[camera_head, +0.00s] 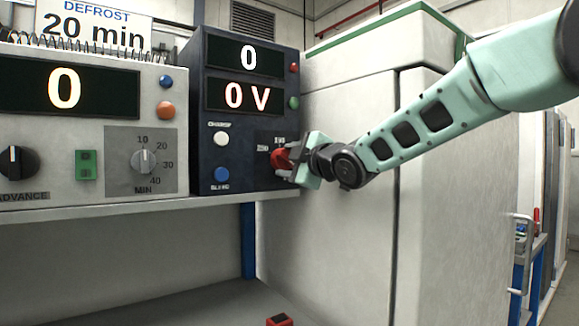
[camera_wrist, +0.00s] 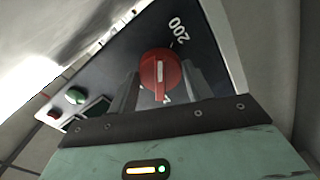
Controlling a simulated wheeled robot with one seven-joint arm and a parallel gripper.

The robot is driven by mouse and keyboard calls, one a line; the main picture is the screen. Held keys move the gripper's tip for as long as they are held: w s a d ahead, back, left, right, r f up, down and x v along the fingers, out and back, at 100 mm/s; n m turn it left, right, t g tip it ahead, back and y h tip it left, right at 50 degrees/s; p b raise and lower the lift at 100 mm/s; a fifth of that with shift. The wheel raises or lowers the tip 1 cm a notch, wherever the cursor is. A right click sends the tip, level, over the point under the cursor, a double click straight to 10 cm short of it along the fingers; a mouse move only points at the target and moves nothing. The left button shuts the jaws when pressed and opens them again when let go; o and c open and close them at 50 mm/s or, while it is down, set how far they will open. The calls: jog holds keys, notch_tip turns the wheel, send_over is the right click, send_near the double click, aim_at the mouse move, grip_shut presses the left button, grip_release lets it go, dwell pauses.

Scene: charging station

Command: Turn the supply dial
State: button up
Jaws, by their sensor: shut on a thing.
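The supply dial is a red knob (camera_head: 281,159) low on the right of the dark blue supply unit (camera_head: 208,150). In the wrist view the red knob (camera_wrist: 160,76) shows a pale pointer line and the mark 200 beside it. My gripper (camera_head: 290,160) reaches in from the right and is shut on the knob; in the wrist view its fingers (camera_wrist: 158,92) stand on either side of it. The supply displays (camera_head: 245,76) read 0 and 0 V. The other dial marks are partly hidden by my gripper.
A tall pale cabinet (camera_head: 345,130) stands behind my arm. A small red object (camera_head: 280,320) lies low down.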

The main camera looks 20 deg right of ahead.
jog(key=shift+f, duration=0.1)
jog(key=o, duration=1)
jog(key=shift+c, duration=0.2)
jog(key=p+v, duration=0.5)
jog(key=v, duration=1.2)
jog(key=shift+s, duration=0.2)
